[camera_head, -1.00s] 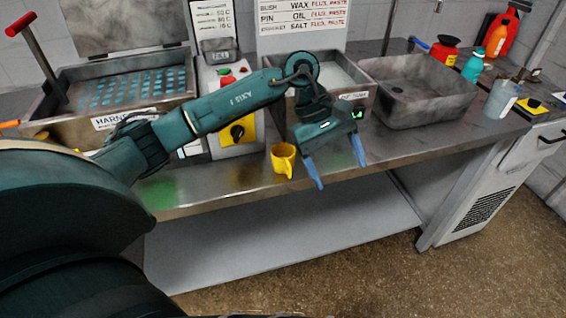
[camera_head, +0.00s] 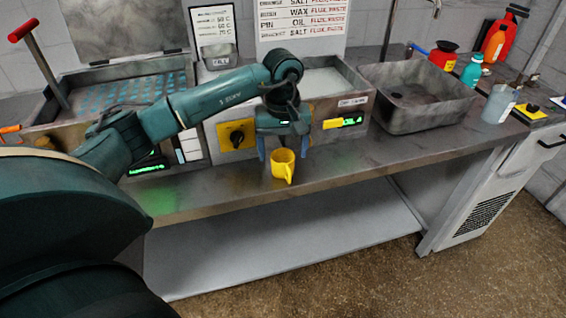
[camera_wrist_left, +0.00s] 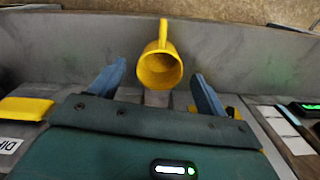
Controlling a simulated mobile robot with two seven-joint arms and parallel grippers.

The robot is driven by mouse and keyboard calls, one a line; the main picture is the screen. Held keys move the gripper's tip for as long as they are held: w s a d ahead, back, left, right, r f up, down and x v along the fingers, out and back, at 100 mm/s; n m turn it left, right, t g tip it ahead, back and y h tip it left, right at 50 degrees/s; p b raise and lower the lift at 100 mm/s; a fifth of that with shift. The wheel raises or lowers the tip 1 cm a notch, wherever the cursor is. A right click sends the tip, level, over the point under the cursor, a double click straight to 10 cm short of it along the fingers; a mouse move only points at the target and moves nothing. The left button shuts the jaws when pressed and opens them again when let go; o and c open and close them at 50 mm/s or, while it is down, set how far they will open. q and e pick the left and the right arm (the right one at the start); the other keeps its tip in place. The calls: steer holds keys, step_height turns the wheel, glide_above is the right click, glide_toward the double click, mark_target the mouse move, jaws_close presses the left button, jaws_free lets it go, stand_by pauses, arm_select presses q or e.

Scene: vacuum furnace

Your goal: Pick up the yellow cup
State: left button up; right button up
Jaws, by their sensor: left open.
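The yellow cup (camera_head: 283,164) stands upright near the front edge of the steel counter (camera_head: 345,168), its handle toward the front. My left gripper (camera_head: 283,152) is open behind the cup, with one finger showing on each side of it in the head view. In the left wrist view the cup (camera_wrist_left: 159,68) lies just beyond and between the tips of the two blue fingers (camera_wrist_left: 158,78), with its handle pointing away. No contact between fingers and cup can be made out. My right gripper is in neither view.
Behind the gripper stand a control box with a yellow knob plate (camera_head: 237,134) and a basin (camera_head: 325,82). A grey sink (camera_head: 425,115) and bottles (camera_head: 471,70) are to the right. The counter right of the cup is clear.

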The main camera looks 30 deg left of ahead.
mark_target(283, 156)
arm_select(q)
step_height(283, 156, down, 4)
steer(key=shift+r, duration=0.1)
steer(key=shift+f, duration=0.3)
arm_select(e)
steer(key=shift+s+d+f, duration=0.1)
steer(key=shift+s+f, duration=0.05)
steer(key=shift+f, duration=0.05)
arm_select(q)
steer(key=shift+c, duration=0.4)
steer(key=c, duration=1)
steer(key=shift+r, duration=0.1)
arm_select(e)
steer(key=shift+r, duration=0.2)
